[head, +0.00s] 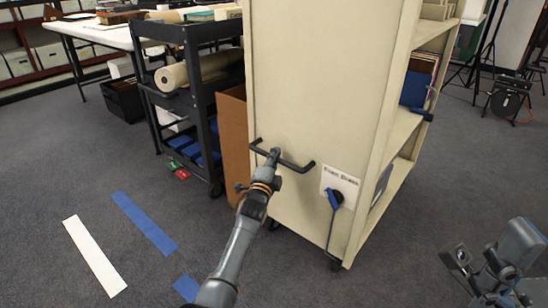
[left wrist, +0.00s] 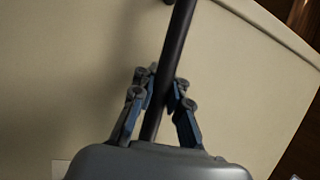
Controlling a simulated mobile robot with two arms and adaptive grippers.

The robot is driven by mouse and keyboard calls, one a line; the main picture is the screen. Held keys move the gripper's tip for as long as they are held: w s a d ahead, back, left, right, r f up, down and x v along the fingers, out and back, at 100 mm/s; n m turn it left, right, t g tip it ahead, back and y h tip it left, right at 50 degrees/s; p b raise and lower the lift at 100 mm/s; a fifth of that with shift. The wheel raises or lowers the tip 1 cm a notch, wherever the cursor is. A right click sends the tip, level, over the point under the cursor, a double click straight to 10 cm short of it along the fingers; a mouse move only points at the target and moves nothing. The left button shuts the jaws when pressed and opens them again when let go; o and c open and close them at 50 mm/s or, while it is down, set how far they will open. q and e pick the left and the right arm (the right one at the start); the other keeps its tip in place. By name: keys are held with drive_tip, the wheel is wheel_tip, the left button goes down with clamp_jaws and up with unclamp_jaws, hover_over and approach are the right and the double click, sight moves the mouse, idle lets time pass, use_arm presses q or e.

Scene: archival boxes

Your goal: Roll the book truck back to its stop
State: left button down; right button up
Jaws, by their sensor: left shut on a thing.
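The cream book truck (head: 315,90) stands upright in the middle of the head view, its flat end panel towards me and its shelves open to the right. A dark bar handle (head: 300,166) is fixed across the panel. My left gripper (head: 274,157) is shut on this handle. In the left wrist view the fingers (left wrist: 160,95) sit on both sides of the dark bar (left wrist: 177,45), close to the panel. My right gripper (head: 497,270) is at the lower right, away from the truck, and its fingers are too unclear to judge. I cannot make out the stop.
A dark cart (head: 205,95) with rolls stands close left of the truck, with a brown board (head: 233,140) between. Blue tape (head: 145,222) and a white strip (head: 94,256) lie on the carpet. A blue lever (head: 334,200) hangs on the panel.

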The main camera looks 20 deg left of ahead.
use_arm(q)
drive_tip(key=shift+d+f, duration=0.4)
drive_tip(key=shift+d, duration=0.05)
drive_tip(key=c, duration=1.6)
unclamp_jaws()
drive_tip(key=o, duration=0.3)
drive_tip(key=shift+d, duration=0.15)
drive_tip(key=shift+r, duration=0.15)
drive_tip(key=shift+a, duration=0.2)
drive_tip(key=s+f, duration=0.2)
drive_tip(key=s, duration=0.9)
drive_tip(key=shift+s+d, duration=0.3)
drive_tip(key=shift+s, duration=0.05)
